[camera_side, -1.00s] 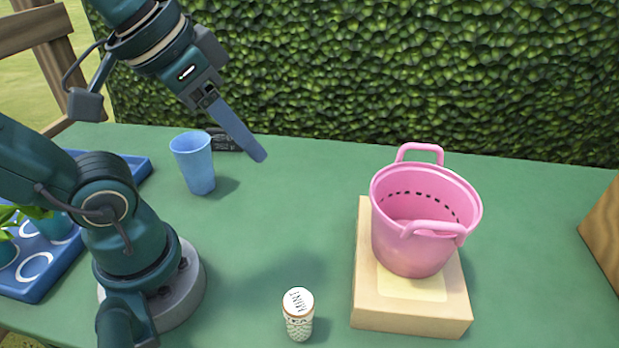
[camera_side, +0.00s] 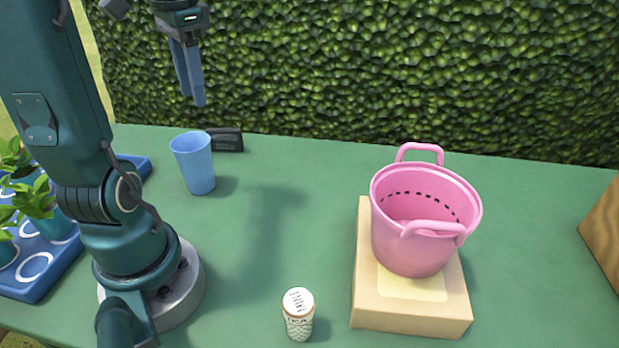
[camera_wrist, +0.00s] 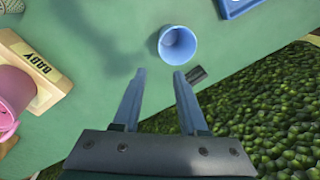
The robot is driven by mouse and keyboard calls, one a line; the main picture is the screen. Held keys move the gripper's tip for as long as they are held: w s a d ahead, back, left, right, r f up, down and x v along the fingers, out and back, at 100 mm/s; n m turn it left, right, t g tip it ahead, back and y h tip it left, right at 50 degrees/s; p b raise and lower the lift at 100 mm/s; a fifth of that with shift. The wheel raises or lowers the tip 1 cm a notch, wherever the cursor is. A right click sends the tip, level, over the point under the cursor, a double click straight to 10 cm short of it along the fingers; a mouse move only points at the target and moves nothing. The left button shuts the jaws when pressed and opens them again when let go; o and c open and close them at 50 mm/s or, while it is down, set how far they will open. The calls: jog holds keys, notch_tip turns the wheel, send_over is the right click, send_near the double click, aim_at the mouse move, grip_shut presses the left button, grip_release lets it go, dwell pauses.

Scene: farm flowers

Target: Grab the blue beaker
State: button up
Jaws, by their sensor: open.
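The blue beaker (camera_side: 196,163) stands upright on the green table at the left, beside my arm's base in the side view. In the wrist view the beaker (camera_wrist: 177,45) shows from above, beyond my fingertips and a little to the right, with its open mouth in sight. My gripper (camera_side: 192,88) hangs high above the table over the area behind the beaker, fingers pointing down. In the wrist view my gripper (camera_wrist: 160,74) is open, with nothing between its two fingers. It is apart from the beaker.
A pink basket (camera_side: 418,235) stands on a wooden block (camera_side: 400,318) at the right. A white patterned shaker (camera_side: 298,315) is at the front. A dark block (camera_side: 226,139) lies behind the beaker. A blue tray (camera_side: 62,262) with plants is at left. A hedge (camera_side: 380,70) borders the back.

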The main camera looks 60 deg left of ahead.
jog(key=a, duration=0.1)
send_over(206, 170)
notch_tip(206, 170, down, 12)
jog(key=shift+d+r, duration=0.1)
jog(key=shift+a+f, duration=0.15)
jog(key=shift+f, duration=1.25)
jog(key=shift+a+f, duration=0.1)
jog(key=shift+f, duration=1.3)
grip_shut()
